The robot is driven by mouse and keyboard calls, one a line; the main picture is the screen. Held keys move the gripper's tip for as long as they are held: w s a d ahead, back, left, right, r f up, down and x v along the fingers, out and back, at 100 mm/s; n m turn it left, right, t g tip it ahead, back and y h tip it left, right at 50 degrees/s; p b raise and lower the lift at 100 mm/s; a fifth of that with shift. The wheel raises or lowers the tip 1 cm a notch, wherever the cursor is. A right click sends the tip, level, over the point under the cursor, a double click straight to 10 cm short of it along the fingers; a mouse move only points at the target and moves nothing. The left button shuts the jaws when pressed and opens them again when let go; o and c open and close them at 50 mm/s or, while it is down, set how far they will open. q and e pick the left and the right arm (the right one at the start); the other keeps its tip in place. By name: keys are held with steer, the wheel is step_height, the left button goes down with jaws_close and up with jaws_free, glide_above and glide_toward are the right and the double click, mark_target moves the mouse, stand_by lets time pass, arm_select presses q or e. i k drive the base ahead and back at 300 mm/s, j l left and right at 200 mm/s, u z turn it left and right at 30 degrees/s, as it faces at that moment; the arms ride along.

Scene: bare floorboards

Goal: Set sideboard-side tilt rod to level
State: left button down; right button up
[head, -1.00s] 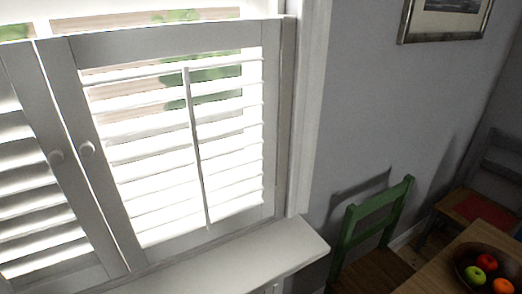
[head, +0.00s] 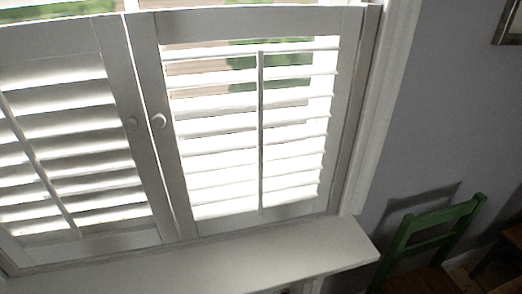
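Two white louvred shutter panels stand shut side by side in the window. The right panel's tilt rod (head: 260,130) runs nearly upright down its slats (head: 215,145). Outside light and greenery show through wide gaps there. The left panel's tilt rod (head: 38,165) slants down its slats (head: 95,160). These slats look more steeply tilted, with grey faces and bright bands between them. No sideboard is in view, so I cannot tell which rod is on its side. Neither of my grippers is in view.
A white sill or ledge (head: 250,255) juts out below the shutters. A green chair (head: 432,232) stands at lower right by the bare grey wall (head: 445,120).

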mark_target(8, 112)
steer(key=u, duration=0.5)
steer(key=i+u, duration=0.15)
steer(key=u, duration=0.85)
steer(key=i+l, duration=0.05)
steer(key=l, duration=0.05)
